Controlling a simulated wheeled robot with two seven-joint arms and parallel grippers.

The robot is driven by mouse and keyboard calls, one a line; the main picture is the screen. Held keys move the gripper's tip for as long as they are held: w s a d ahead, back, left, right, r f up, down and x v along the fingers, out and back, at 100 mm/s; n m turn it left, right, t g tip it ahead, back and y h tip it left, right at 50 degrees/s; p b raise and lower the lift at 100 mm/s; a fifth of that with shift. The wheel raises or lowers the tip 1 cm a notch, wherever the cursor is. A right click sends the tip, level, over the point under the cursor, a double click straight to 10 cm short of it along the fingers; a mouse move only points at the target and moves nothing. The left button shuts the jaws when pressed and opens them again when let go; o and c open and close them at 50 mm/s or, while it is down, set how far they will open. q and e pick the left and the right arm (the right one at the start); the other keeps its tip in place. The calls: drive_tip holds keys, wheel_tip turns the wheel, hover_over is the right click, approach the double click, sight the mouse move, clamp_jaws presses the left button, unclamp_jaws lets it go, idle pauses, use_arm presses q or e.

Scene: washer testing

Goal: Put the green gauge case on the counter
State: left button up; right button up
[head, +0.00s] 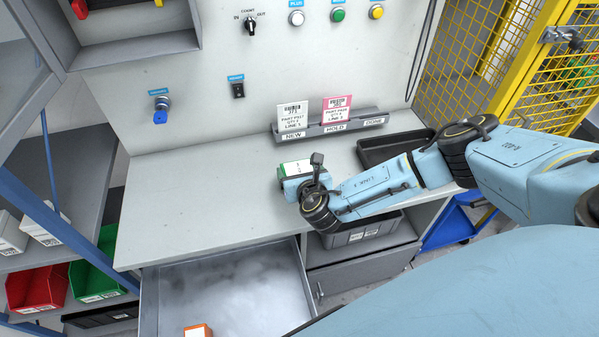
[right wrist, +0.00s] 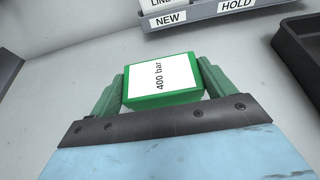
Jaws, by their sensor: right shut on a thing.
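The green gauge case (head: 294,167) has a white label on top and is at the right gripper, over the middle of the counter (head: 190,200). In the right wrist view the case (right wrist: 162,85) lies between the two green fingers, its label reading "400 bar". My right gripper (right wrist: 161,80) is shut on its sides; it also shows in the head view (head: 299,178), partly hidden by my own wrist. I cannot tell whether the case's underside touches the counter. My left gripper is not in view.
An open drawer with a foggy white inside (head: 235,285) holds an orange case (head: 198,331) below the counter front. A card rack (head: 330,125) stands at the back. A black tray (head: 385,150) is at the right. The counter's left part is clear.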

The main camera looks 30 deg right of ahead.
drive_tip(key=shift+f, duration=0.15)
drive_tip(key=o, duration=1.1)
drive_tip(key=shift+f, duration=0.1)
drive_tip(key=shift+c, duration=0.2)
drive_tip(key=shift+r, duration=0.2)
drive_tip(key=p+v, duration=0.1)
drive_tip(key=v, duration=1.1)
drive_tip(key=shift+f, duration=0.1)
